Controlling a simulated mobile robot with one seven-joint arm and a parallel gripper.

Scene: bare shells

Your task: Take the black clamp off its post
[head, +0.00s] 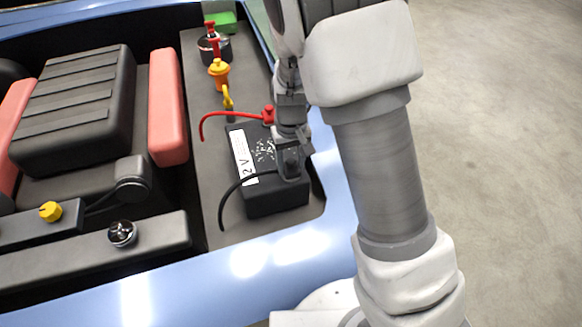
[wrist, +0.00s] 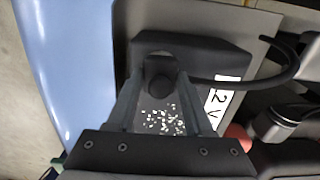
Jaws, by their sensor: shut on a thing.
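The black battery (head: 278,203) with a white "2 V" label sits in the engine bay tray in the head view. It also shows in the wrist view (wrist: 215,52). The black clamp (wrist: 159,84) is at the battery's near end, between my fingers. Its black cable (head: 236,188) curves off to the left and down in the head view. My gripper (head: 291,166) points down over the battery and is shut on the black clamp; it also shows in the wrist view (wrist: 161,72). The post is hidden, so I cannot tell whether the clamp still sits on it.
A red clamp (head: 268,114) with a red cable (head: 222,114) is at the battery's far end, close to my arm. A yellow-orange part (head: 219,72) and a black cap with red handle (head: 213,48) stand farther back. The blue body edge (head: 290,247) runs along the front.

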